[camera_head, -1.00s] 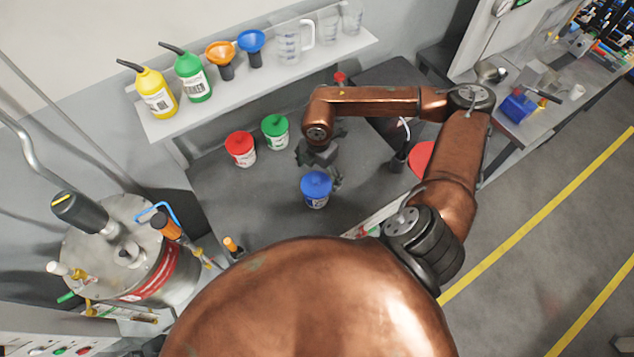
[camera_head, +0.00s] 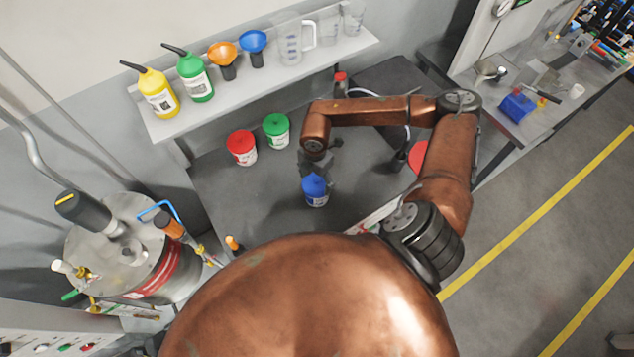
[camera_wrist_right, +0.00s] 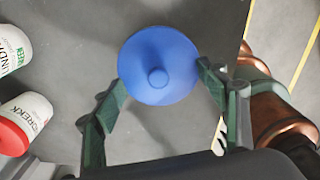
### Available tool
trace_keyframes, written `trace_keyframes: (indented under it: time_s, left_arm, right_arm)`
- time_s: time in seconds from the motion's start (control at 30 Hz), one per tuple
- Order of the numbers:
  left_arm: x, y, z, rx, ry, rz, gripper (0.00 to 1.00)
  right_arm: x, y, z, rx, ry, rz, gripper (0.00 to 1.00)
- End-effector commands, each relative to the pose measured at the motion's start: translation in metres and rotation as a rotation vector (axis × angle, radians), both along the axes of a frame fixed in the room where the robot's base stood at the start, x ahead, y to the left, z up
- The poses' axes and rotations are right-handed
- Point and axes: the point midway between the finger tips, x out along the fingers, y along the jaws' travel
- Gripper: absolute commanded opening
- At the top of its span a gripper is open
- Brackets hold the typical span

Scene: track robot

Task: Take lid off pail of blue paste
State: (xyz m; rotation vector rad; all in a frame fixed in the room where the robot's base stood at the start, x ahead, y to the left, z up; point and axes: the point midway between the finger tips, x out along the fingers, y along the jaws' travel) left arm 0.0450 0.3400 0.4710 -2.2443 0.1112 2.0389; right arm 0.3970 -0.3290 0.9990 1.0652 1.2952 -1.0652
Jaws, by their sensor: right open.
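The pail of blue paste (camera_head: 316,198) stands upright on the dark bench, with its blue lid (camera_head: 314,184) on top. My right gripper (camera_head: 317,172) is over the pail and hides part of the lid. In the right wrist view the round blue lid (camera_wrist_right: 158,66) with its central knob (camera_wrist_right: 158,78) shows from above. The right gripper's green fingers (camera_wrist_right: 162,78) are spread apart on either side of the lid, with nothing gripped. My left gripper does not show.
A red-lidded pail (camera_head: 241,148) and a green-lidded pail (camera_head: 276,130) stand behind and left on the bench. A shelf (camera_head: 270,88) above holds bottles, funnels and jugs. A metal vessel (camera_head: 130,240) stands at left. Bare bench lies left of the blue pail.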

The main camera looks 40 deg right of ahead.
Motion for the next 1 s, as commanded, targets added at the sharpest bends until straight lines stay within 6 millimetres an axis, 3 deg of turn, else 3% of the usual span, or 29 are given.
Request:
trace_keyframes:
  time_s: [0.9, 1.0]
  left_arm:
    - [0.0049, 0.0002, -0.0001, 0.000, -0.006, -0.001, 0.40]
    - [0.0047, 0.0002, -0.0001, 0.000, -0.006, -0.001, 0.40]
  right_arm:
    - [0.0001, -0.0001, -0.0023, 0.000, -0.001, 0.000, 0.02]
    - [0.0001, -0.0002, -0.0026, -0.001, -0.001, 0.000, 0.00]
